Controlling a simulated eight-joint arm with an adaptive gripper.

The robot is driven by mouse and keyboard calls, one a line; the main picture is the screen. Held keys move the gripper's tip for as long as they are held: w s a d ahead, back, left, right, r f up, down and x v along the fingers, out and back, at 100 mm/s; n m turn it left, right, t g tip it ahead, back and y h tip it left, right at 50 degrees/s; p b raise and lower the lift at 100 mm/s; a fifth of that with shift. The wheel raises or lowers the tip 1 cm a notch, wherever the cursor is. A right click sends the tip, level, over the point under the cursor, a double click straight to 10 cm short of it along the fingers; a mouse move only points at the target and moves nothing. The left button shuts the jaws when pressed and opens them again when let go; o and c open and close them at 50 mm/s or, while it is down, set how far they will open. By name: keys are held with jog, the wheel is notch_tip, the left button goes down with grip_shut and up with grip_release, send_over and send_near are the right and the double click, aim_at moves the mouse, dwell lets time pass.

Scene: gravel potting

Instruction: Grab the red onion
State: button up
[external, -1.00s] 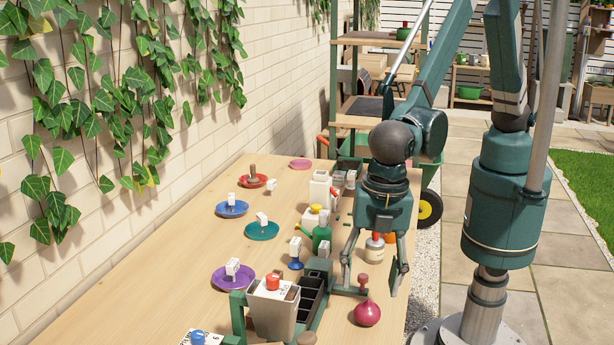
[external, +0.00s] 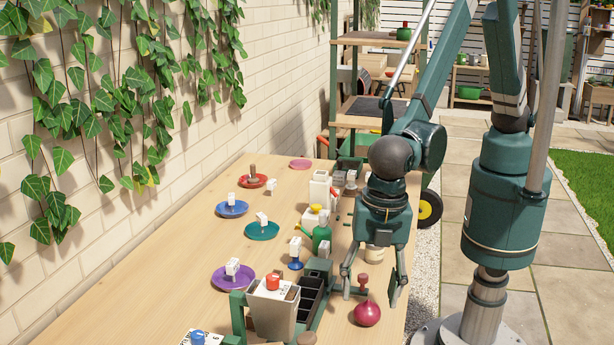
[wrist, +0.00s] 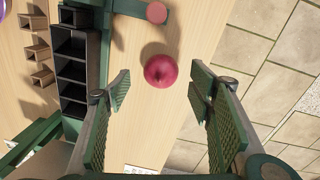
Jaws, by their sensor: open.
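The red onion (external: 367,313) is a round, dark pinkish-red bulb on the wooden table near its right edge. It also shows in the wrist view (wrist: 160,71), a little beyond the fingertips and roughly centred between them. My gripper (external: 371,295) is open and empty, with its fingers pointing down above and just behind the onion in the external view. In the wrist view the two green padded fingers (wrist: 158,88) stand wide apart. No contact with the onion is visible.
A green-framed rack with black compartments (wrist: 75,68) stands left of the onion. A dull red round knob (wrist: 156,12) sits close by on a green piece.

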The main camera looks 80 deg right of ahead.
aim_at(368, 308)
jog(key=shift+w+f+b, duration=0.1)
jog(key=shift+f+b, duration=0.25)
jog(key=shift+f, duration=2.25)
jog(key=c, duration=1)
